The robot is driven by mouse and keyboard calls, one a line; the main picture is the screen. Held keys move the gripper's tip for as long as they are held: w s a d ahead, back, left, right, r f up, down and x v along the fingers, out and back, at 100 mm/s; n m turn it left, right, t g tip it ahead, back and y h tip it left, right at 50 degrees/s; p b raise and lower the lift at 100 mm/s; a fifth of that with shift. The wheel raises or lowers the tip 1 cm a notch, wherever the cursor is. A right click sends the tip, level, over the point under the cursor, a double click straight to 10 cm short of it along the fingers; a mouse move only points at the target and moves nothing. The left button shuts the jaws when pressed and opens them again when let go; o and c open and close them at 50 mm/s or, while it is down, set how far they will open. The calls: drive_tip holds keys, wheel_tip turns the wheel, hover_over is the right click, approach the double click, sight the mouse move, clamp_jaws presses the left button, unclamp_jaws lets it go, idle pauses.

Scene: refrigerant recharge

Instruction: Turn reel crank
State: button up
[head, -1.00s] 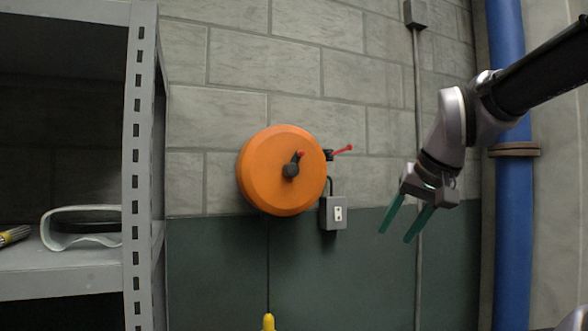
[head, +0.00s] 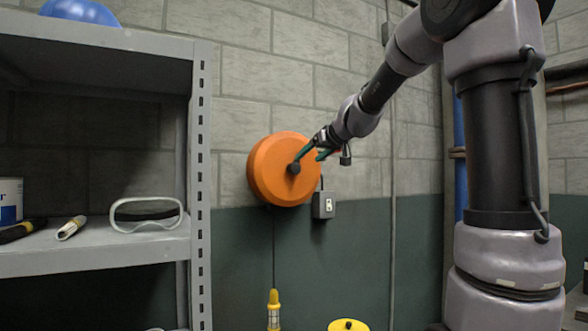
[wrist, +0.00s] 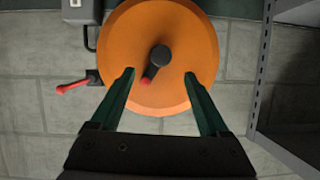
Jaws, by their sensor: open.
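The orange reel (head: 264,178) is mounted on the block wall. In the wrist view the reel (wrist: 190,40) fills the upper middle. Its crank (wrist: 148,77) has a dark round hub and a short black arm with a red knob at the end, pointing down and slightly left there. My gripper (wrist: 159,74) is open, with green fingers on either side of the crank and apart from it. In the head view my gripper (head: 309,157) is at the reel's right front and hides the red knob; the dark hub (head: 293,168) still shows.
A red lever (wrist: 72,87) sticks out beside the reel. A grey outlet box (head: 323,205) is below right. A cord hangs down to a yellow plug (head: 273,310). The metal shelf (head: 201,180) stands left, with goggles (head: 146,214). A yellow object (head: 348,325) is below.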

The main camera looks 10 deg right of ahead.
sight(297, 167)
drive_tip(key=x, duration=0.9)
drive_tip(key=shift+a, duration=0.1)
clamp_jaws()
